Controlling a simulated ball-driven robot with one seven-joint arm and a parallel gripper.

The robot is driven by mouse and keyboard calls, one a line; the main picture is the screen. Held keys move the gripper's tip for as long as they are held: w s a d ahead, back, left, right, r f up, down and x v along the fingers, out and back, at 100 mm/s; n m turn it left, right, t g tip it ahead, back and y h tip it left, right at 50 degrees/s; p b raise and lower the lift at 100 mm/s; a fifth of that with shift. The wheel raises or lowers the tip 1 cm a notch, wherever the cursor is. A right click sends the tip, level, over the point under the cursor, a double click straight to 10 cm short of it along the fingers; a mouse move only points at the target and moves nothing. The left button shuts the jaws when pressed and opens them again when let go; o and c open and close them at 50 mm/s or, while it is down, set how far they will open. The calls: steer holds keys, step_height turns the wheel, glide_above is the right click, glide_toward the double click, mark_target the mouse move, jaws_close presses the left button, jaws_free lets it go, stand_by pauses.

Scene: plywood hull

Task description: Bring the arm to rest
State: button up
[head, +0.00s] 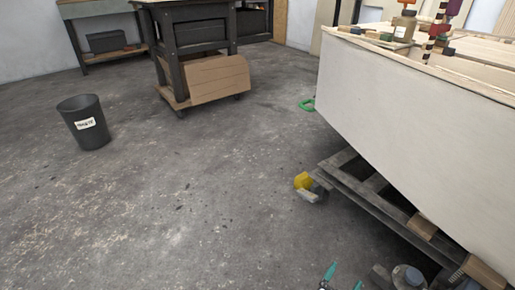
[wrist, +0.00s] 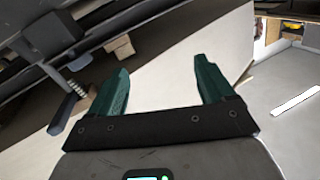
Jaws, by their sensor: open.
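My gripper (wrist: 160,83) fills the lower middle of the wrist view. Its two green fingers stand wide apart with nothing between them. In the head view only the green fingertips of my gripper (head: 343,279) show at the bottom edge, right of centre. The pale plywood hull (head: 405,115) stands to the right in the head view, above and beyond the gripper. In the wrist view the hull's pale side (wrist: 165,75) lies behind the fingers. I cannot tell the gap between the fingers and the hull.
The hull rests on a dark cradle (head: 362,187) with wooden blocks. A yellow object (head: 303,181) lies by the cradle. A dark bin (head: 83,122) stands at the left, and a wheeled bench (head: 198,35) at the back. The concrete floor between is mostly clear.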

steer(key=w+a+r+n+t+y, duration=0.35)
steer(key=a+n+y, duration=0.25)
steer(key=y, duration=0.3)
steer(key=s+a+r+n+g+y+p, duration=0.1)
steer(key=s+a+r+n+g+y, duration=0.1)
steer(key=s+a+n+g+y, duration=0.3)
steer(key=s+d+r+g+h+p, duration=0.1)
steer(key=s+d+r+g, duration=0.25)
steer(key=s, duration=0.65)
steer(key=s+d+r+m+g+h+p, duration=0.15)
steer(key=s+d+g, duration=0.25)
steer(key=s, duration=0.6)
steer(key=s+d+r+g+h, duration=0.1)
steer(key=s+d+r+g, duration=0.3)
steer(key=s, duration=0.5)
step_height(320, 180, up, 36)
steer(key=p, duration=3.7)
steer(key=shift+r+y, duration=0.1)
steer(key=shift+y, duration=0.15)
steer(key=shift+c, duration=0.4)
